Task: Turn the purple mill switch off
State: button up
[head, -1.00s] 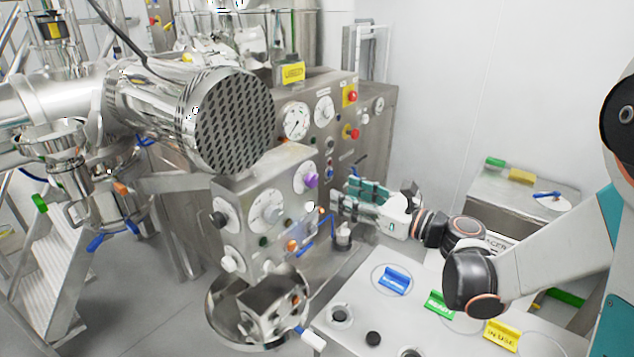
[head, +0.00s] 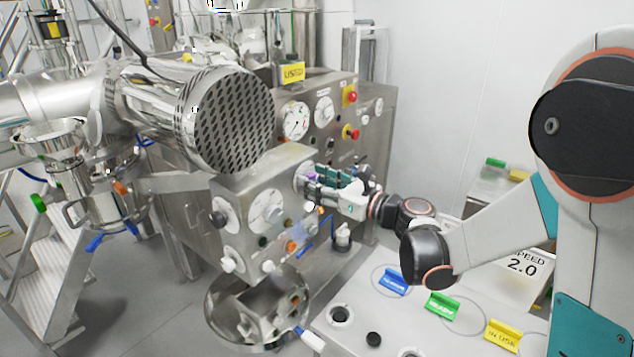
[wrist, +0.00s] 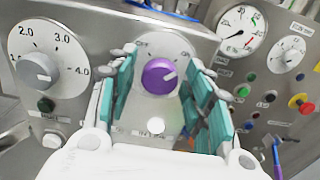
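The purple mill switch (wrist: 158,77) is a round knob on a pale plate. In the wrist view its white pointer mark points up and right, and an OFF label shows at the plate's upper left. My gripper (wrist: 160,62) is open, with one teal-padded finger on each side of the knob and gaps between pads and knob. In the head view the gripper (head: 317,180) is at the front of the steel control box (head: 236,205) and hides most of the knob.
A white dial (wrist: 38,70) numbered 2.0 to 4.0 is left of the switch. A pale round light (wrist: 156,126) is below it. A panel with gauges (wrist: 240,28), buttons and a red knob (wrist: 302,104) stands to the right. Coloured signs lie on the table (head: 365,310).

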jog(key=c, duration=0.7)
jog(key=shift+n, duration=0.4)
jog(key=n+b, duration=0.4)
jog(key=n, duration=1.2)
jog(key=shift+s+f+n, duration=0.1)
jog(key=shift+n, duration=0.6)
jog(key=o, duration=1.1)
